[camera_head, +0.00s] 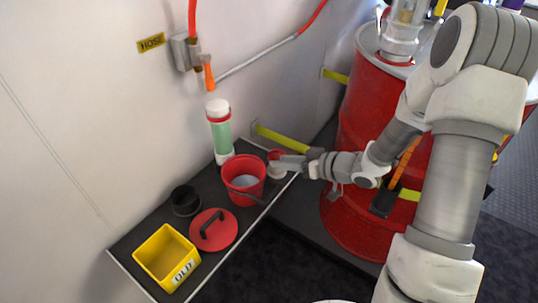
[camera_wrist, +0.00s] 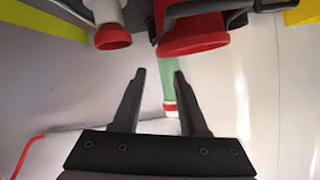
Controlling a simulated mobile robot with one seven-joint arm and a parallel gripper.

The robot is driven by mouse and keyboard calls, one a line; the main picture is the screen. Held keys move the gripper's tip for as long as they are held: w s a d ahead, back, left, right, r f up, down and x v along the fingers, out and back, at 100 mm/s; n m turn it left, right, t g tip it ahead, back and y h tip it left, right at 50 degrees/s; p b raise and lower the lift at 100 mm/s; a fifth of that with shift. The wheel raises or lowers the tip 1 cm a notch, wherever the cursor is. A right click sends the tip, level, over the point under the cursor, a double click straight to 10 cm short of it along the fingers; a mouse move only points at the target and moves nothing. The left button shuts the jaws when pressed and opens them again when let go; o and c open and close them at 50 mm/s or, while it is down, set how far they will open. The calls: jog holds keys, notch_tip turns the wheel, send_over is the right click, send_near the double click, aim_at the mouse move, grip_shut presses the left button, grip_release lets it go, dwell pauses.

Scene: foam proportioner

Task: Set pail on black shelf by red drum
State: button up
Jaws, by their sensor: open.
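The red pail (camera_head: 244,182) stands upright on the black shelf (camera_head: 134,240), its mouth up and a dark handle hanging at its front right. In the wrist view a red body with a dark handle (camera_wrist: 192,36), apparently the pail, lies beyond my fingertips, upside down in the picture. My gripper (camera_head: 284,165) is just right of the pail in the head view; the wrist view shows its two dark fingers (camera_wrist: 157,72) apart with nothing held between them. The red drum (camera_head: 360,125) stands to the right, partly hidden by my arm.
A small white item with a red top (camera_head: 276,171) is beside my fingertips. A green-and-white cylinder (camera_head: 220,135) stands behind the pail. A red lid (camera_head: 226,232), black cup (camera_head: 186,202) and yellow bin (camera_head: 154,250) crowd the shelf's left part. A yellow bar (camera_head: 281,138) crosses the wall.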

jog(key=s+d+r+m+t+h, duration=0.2)
jog(key=s+d+r+m+h, duration=0.15)
jog(key=d+r+h, duration=1.15)
jog(key=s+a+r+m+g+y, duration=0.1)
jog(key=s+a+r, duration=0.15)
jog(key=s, duration=0.45)
jog(key=s+a+r+m+g+y, duration=0.2)
jog(key=s+a, duration=0.1)
jog(key=s, duration=0.4)
jog(key=s+a+r+m+g+y, duration=0.1)
jog(key=s+a+r, duration=0.15)
jog(key=s, duration=0.45)
notch_tip(320, 180, up, 20)
jog(key=p, duration=2)
jog(key=shift+d+p, duration=0.25)
jog(key=shift+p, duration=0.1)
